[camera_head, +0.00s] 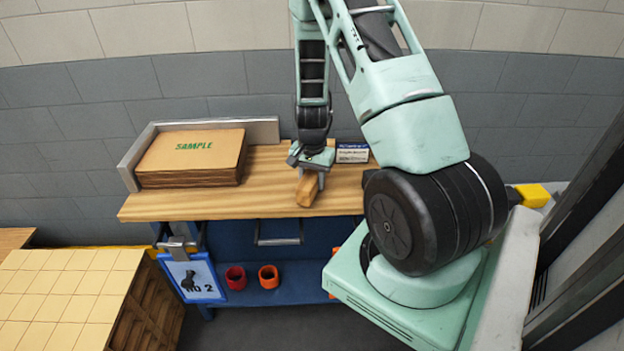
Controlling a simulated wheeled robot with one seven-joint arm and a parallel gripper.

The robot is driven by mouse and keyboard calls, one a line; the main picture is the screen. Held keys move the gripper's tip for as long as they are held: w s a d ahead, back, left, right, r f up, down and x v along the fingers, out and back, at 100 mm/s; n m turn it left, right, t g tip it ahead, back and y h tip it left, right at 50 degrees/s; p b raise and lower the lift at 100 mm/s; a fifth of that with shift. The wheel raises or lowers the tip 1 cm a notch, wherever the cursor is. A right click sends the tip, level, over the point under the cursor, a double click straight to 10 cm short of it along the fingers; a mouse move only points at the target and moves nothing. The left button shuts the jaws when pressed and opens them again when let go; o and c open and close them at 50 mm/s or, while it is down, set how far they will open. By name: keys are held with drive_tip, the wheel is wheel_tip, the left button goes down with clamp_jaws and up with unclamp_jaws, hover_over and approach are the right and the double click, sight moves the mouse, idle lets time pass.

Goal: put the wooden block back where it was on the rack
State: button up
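The wooden block (308,191) is a small brown piece at the middle of the wooden-topped workbench (240,205), near its front edge. My gripper (313,172) points down at the block's upper end, and its fingers are small and partly hidden. I cannot tell whether they are closed on the block or only around or above it, nor whether the block touches the bench top. No rack stands out clearly in this view.
A stack of brown sheets marked SAMPLE (192,158) lies in a grey corner stop (131,163) at left. A small blue-and-white box (352,152) stands right of my gripper. Below are red (235,278) and orange (268,276) cups on a blue shelf. A yellow-topped stack (50,295) stands front left.

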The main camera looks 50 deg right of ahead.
drive_tip(key=shift+f, duration=0.2)
drive_tip(key=shift+f, duration=0.2)
drive_tip(key=o, duration=1.2)
drive_tip(key=shift+c, duration=0.2)
drive_tip(key=shift+r, duration=0.15)
